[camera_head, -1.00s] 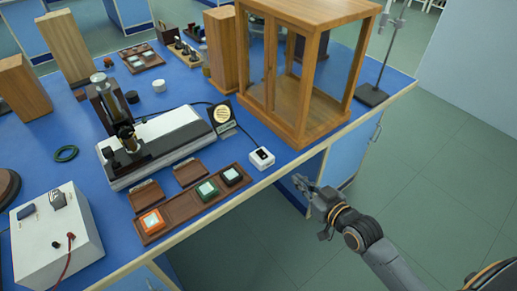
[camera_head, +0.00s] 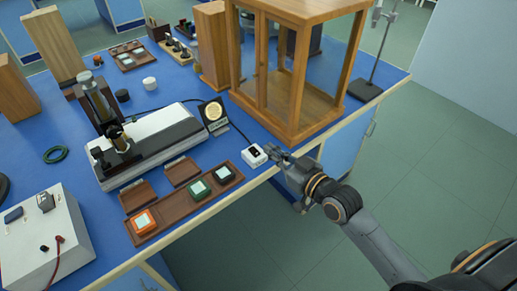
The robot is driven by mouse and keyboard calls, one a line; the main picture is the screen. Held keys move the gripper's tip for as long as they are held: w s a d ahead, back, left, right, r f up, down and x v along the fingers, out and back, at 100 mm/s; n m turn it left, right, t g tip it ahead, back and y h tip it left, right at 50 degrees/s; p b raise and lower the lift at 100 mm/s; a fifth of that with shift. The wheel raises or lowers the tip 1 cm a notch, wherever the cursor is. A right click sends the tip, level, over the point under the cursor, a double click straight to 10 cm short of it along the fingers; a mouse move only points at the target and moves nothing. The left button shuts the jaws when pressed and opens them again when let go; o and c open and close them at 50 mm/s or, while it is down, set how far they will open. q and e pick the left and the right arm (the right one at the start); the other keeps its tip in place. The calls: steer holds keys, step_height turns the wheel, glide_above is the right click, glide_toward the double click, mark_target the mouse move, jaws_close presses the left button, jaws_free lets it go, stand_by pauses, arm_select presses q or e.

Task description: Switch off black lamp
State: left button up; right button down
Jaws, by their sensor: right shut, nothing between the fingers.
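The black lamp (camera_head: 207,127) stands on the blue bench with a round, pale-yellow glowing face. A dark cable runs from it to a small white switch box (camera_head: 253,157) with a dark rocker on top, near the bench's front edge. My right gripper (camera_head: 270,151) is shut and empty. Its fingertips are right at the right side of the switch box; I cannot tell whether they touch it. My left gripper is out of view.
A wooden glass-sided case (camera_head: 290,133) stands just behind the gripper. A wooden tray (camera_head: 178,221) with orange, green and black framed pieces lies to the left. A white-based instrument (camera_head: 160,135) sits behind it. A stand (camera_head: 364,91) is at the far right.

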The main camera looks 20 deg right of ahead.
glide_above(258, 156)
steer(key=shift+s+f, duration=0.1)
steer(key=shift+f, duration=0.15)
step_height(258, 156, down, 3)
steer(key=shift+r, duration=0.1)
steer(key=shift+f, duration=0.75)
steer(key=shift+r, duration=0.1)
